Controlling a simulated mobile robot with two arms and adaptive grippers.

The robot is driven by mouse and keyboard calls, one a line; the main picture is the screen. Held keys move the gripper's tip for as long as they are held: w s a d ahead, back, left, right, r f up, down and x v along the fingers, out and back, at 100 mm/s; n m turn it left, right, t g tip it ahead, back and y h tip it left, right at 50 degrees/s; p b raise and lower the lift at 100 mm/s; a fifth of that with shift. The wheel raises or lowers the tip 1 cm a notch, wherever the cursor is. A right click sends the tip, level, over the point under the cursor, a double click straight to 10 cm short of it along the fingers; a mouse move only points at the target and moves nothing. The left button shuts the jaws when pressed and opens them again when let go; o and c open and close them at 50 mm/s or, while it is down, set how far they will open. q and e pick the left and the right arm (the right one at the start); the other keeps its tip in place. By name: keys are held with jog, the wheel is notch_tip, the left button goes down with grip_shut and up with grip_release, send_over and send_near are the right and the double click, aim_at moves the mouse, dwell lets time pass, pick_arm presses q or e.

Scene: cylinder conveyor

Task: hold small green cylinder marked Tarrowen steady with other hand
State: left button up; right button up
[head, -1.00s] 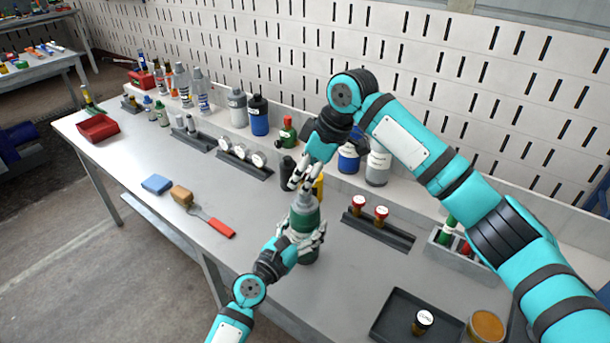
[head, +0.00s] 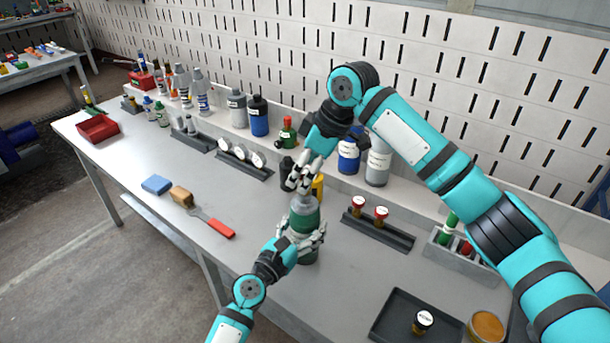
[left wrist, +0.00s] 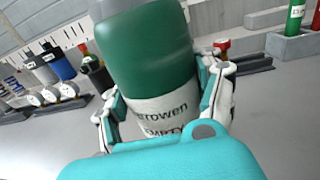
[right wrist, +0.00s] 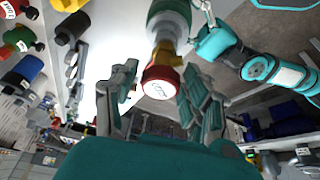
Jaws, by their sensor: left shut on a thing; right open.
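The small green cylinder (head: 304,219) stands upright at the bench's front, with a grey shoulder. In the left wrist view its green body (left wrist: 150,55) carries a white band reading "...arrowen" and "EMPTY". My left gripper (head: 303,243) is shut around its lower part, with a finger on each side. My right gripper (head: 300,183) is open just above the cylinder and hides its top in the head view. In the right wrist view the cylinder's red cap with a white label (right wrist: 161,80) and yellow neck lie between the open fingers, which look apart from the cap.
A rack with two red-capped pieces (head: 370,233) is right of the cylinder. Bottles line the back ledge. The bench between is clear.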

jog(key=shift+r, duration=0.65)
jog(key=shift+f, duration=0.15)
jog(key=shift+f, duration=1.15)
grip_shut()
grip_release()
jog(key=shift+r, duration=0.15)
